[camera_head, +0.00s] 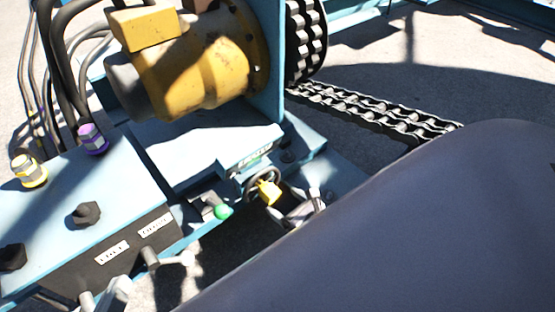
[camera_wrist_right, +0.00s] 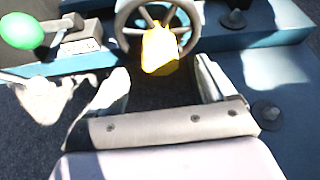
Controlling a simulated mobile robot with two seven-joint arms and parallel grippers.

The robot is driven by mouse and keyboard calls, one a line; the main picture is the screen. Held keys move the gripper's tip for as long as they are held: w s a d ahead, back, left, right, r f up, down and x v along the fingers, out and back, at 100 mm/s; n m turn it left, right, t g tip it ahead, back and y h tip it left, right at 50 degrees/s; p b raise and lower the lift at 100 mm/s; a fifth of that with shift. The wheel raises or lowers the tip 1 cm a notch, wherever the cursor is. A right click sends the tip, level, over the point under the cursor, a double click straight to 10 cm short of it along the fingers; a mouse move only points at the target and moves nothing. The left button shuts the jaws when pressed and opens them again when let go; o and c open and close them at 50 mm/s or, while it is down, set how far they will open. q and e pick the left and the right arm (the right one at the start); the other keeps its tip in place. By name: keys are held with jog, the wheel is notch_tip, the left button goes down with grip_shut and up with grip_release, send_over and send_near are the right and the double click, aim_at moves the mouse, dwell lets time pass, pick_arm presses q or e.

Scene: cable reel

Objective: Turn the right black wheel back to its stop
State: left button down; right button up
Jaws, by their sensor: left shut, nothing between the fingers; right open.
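A dark spoked handwheel (camera_head: 262,183) with a yellow tag (camera_head: 269,193) is beside the blue base in the head view. In the right wrist view the handwheel (camera_wrist_right: 128,22) is at the top, with the tag (camera_wrist_right: 160,50) over its lower rim. My right gripper (camera_head: 306,205) is open and empty just in front of it. In the right wrist view its fingers (camera_wrist_right: 160,82) are spread either side of the tag, apart from the rim. Two black knobs sit on the blue box, left (camera_head: 12,257) and right (camera_head: 87,213). My left gripper (camera_head: 118,289) is shut and empty below the labelled panel.
A green knob (camera_head: 222,211) is left of the handwheel and also shows in the right wrist view (camera_wrist_right: 20,31). A small lever (camera_head: 150,258) sticks out of the panel. A yellow motor (camera_head: 200,70) and a chain (camera_head: 380,110) are behind.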

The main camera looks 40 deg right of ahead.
aim_at(276, 197)
jog(key=shift+w+f, duration=0.15)
jog(key=shift+w, duration=0.25)
jog(key=b+x, duration=0.2)
jog(key=x, duration=0.3)
jog(key=shift+w+f, duration=0.15)
jog(key=shift+w, duration=0.05)
pick_arm(q)
jog(key=shift+s+a+f+m+t+y, duration=0.15)
jog(key=shift+a+m+t+y, duration=0.25)
jog(key=shift+a, duration=0.5)
pick_arm(e)
jog(key=shift+w+a+f, duration=0.1)
jog(key=shift+w, duration=0.25)
jog(key=c, duration=1.5)
jog(key=shift+o, duration=0.2)
pick_arm(q)
jog(key=shift+r, duration=0.25)
